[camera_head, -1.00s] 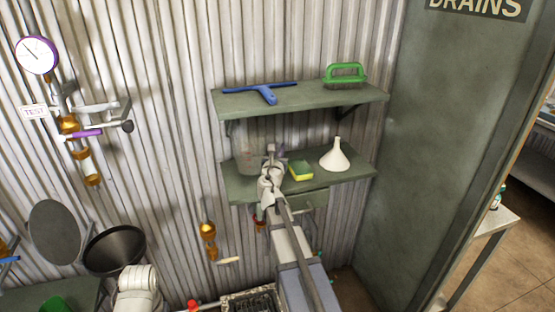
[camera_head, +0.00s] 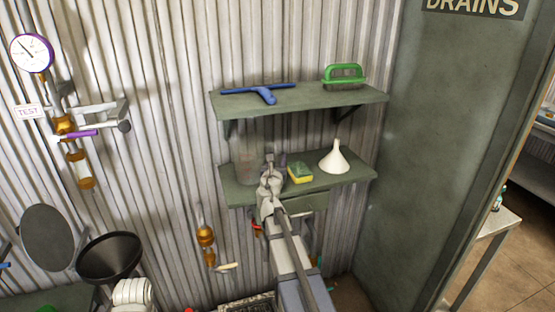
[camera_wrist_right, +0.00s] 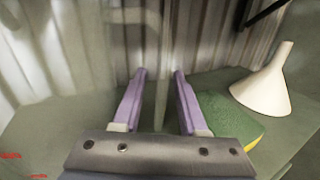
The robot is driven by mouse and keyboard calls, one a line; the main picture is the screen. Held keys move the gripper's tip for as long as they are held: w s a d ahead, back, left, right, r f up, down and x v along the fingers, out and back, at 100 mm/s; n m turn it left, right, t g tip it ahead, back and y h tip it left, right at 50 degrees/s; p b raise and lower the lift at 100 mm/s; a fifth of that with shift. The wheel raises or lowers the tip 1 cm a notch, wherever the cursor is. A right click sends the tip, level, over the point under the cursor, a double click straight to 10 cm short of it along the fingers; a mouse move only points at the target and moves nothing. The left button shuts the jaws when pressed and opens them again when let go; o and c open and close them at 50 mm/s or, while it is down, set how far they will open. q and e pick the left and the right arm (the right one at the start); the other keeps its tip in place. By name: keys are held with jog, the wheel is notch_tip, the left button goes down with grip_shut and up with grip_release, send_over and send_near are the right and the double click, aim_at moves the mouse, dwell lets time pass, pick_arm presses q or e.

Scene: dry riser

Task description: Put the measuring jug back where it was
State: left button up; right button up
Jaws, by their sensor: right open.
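The clear measuring jug (camera_head: 247,163) stands upright at the left end of the lower shelf (camera_head: 338,182). It is transparent and hard to make out against the wall. My right gripper (camera_head: 275,162) is just to the right of the jug, over the shelf. In the right wrist view its two purple fingers (camera_wrist_right: 160,75) are apart. A faint clear vertical strip, seemingly the jug's handle, shows between them, and red marks (camera_wrist_right: 10,156) show at the lower left. I cannot tell whether the fingers touch the jug. My left gripper is not in view.
A yellow-green sponge (camera_head: 300,172) and a white funnel (camera_head: 334,158) stand right of my gripper on the lower shelf. The upper shelf (camera_head: 315,102) above holds a blue squeegee (camera_head: 264,92) and a green brush (camera_head: 344,76). A green wall panel (camera_head: 430,140) stands to the right.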

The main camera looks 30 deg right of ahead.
jog(key=shift+r, duration=0.1)
jog(key=shift+s+r, duration=0.1)
jog(key=v, duration=1.2)
